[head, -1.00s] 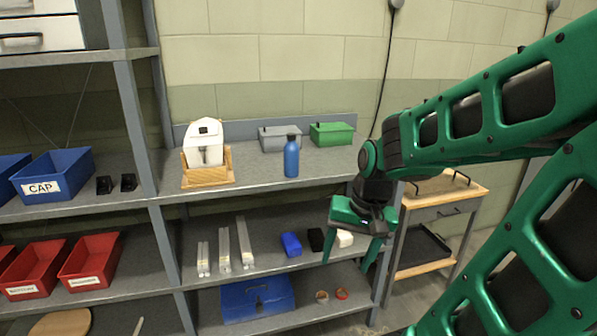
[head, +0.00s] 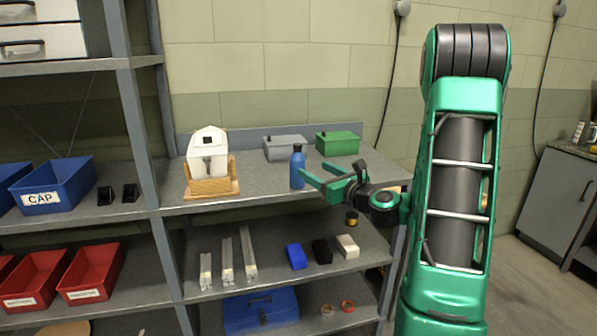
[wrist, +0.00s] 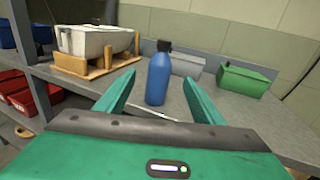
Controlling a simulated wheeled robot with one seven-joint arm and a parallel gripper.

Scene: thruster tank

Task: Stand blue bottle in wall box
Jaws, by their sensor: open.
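The blue bottle (head: 298,168), with a dark cap, stands upright on the grey upper shelf. My gripper (head: 312,174) reaches in from the right with its fingertips close to the bottle's right side. In the wrist view my gripper (wrist: 159,80) is open, and the bottle (wrist: 159,79) shows between its two fingers with a gap on each side. I cannot tell how far it is inside them. A grey lidded box (head: 287,148) and a green lidded box (head: 339,143) stand behind, by the wall. I cannot tell whether either is the wall box.
A white container in a wooden cradle (head: 211,187) stands left of the bottle. The lower shelf (head: 210,236) holds metal bars and small blue, black and white blocks. A shelf post (head: 136,130) rises at the left. The upper shelf's front is clear between cradle and bottle.

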